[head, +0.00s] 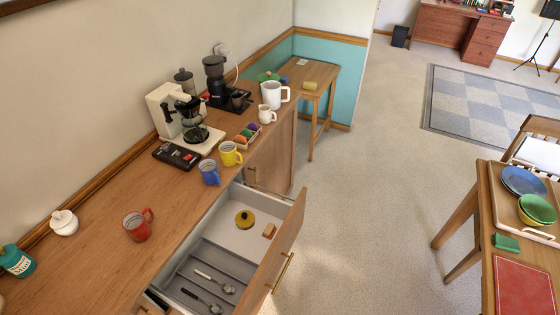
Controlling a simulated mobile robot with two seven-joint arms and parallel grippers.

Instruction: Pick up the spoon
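Two metal spoons lie in the open drawer (283,248) below the counter. One spoon (214,282) with a light handle lies farther back in the grey divided tray (205,262). The other spoon (202,301), with a dark handle, lies nearer the bottom edge of the head view. Both are apart from each other. Neither of my grippers shows in the head view.
The drawer also holds a yellow round item (244,219) and a small wooden block (269,230). Red (137,227), blue (209,173) and yellow (230,154) mugs stand on the counter (95,255) beside a coffee maker (185,118). The floor right of the drawer is clear.

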